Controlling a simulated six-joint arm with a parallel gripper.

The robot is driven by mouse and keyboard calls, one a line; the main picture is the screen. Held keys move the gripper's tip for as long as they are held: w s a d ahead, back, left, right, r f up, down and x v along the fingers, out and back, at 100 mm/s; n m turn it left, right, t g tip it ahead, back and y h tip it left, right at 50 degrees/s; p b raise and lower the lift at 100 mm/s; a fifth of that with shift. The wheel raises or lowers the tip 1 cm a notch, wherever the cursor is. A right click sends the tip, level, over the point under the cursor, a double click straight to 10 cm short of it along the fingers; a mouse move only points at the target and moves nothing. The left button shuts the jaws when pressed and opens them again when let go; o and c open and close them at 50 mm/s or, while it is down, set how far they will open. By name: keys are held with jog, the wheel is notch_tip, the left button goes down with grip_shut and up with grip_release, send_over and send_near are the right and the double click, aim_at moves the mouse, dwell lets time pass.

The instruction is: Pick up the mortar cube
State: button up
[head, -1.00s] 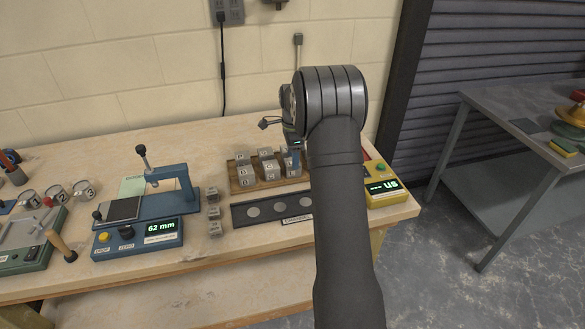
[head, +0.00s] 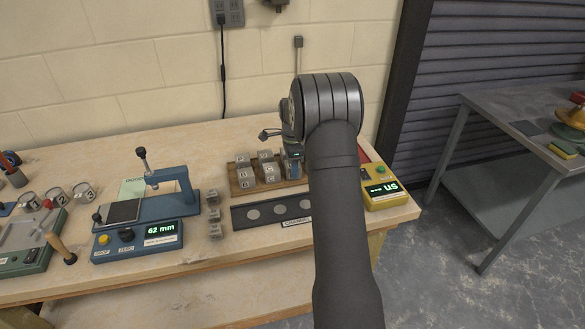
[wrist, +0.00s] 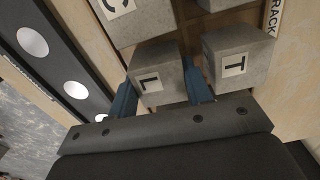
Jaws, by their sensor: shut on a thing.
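Grey mortar cubes with white letter labels sit in a wooden rack (head: 234,190) at the back of the bench. In the wrist view my gripper (wrist: 160,93) has its two blue fingers on opposite sides of the cube marked L (wrist: 167,62), shut on it. The cube marked T (wrist: 234,65) is just right of the right finger, and the cube marked C (wrist: 135,18) is beyond. In the head view my gripper (head: 291,167) is low at the rack's right end; my arm hides part of it. Whether the L cube is clear of the rack floor, I cannot tell.
A dark strip with pale round spots (head: 236,217) lies in front of the rack. Small loose cubes (head: 214,214) stand left of it. A blue gauge reading 62 mm (head: 160,232) is further left, and a yellow meter (head: 380,195) is to the right.

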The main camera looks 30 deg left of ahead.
jog(key=shift+r, duration=0.65)
notch_tip(320, 180, up, 3)
jog(key=shift+f, duration=0.1)
jog(key=d+r, duration=0.7)
jog(key=d, duration=0.5)
jog(key=s+d, duration=0.9)
jog(key=shift+n, duration=0.3)
jog(key=a+f, duration=0.2)
jog(key=a, duration=0.1)
jog(key=a+f, duration=0.2)
jog(key=a, duration=0.2)
jog(key=a+f, duration=0.2)
jog(key=a, duration=0.1)
jog(key=shift+s+a+f, duration=0.2)
jog(key=shift+a+f, duration=0.2)
jog(key=shift+f, duration=2)
jog(key=shift+f, duration=0.1)
